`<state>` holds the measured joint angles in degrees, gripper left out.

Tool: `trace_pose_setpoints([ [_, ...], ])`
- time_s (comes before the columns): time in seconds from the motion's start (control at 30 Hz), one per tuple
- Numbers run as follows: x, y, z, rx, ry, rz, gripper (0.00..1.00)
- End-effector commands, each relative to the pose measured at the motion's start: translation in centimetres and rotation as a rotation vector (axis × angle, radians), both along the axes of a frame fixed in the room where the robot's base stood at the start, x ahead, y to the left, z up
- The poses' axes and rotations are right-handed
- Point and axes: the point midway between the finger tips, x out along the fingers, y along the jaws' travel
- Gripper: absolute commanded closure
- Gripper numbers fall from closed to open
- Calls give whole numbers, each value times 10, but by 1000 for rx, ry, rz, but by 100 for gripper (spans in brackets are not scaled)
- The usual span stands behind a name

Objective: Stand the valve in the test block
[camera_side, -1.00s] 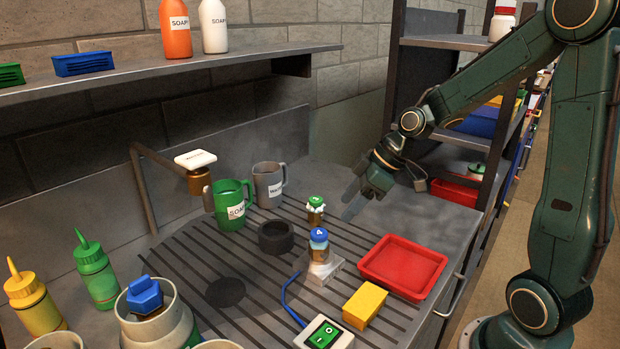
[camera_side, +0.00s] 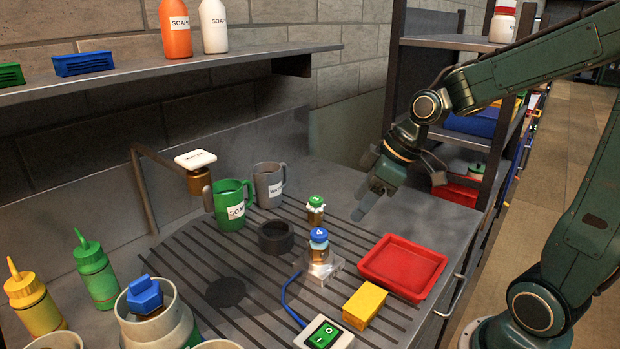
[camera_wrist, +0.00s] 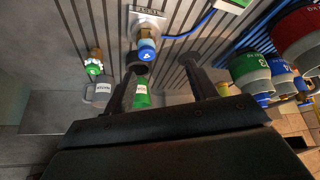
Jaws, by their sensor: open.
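The valve (camera_side: 319,243), with a blue cap marked 4 and a brass body, stands upright in the pale test block (camera_side: 330,274) on the ribbed drainboard. In the wrist view the valve (camera_wrist: 147,50) shows cap toward me at the test block (camera_wrist: 150,16). My gripper (camera_side: 361,188) is open and empty, to the right of and above the valve, apart from it. In the wrist view my gripper (camera_wrist: 160,65) has its two fingers spread, with nothing between them. How deep the valve sits in the block is hard to tell.
A red tray (camera_side: 403,266), yellow sponge (camera_side: 365,305) and green switch box (camera_side: 324,335) lie in front and right. Green (camera_side: 232,204) and grey (camera_side: 269,184) jugs stand behind.

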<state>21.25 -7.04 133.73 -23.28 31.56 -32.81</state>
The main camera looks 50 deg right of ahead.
Motion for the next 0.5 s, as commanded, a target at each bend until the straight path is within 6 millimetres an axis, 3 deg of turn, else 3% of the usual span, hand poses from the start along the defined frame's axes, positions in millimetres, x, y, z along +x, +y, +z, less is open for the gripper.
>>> trace_pose_setpoints([
  [0.2,-39,17,25,-32,13,-113,43],
  [0.5,-97,28,47,-30,5,-303,43],
])
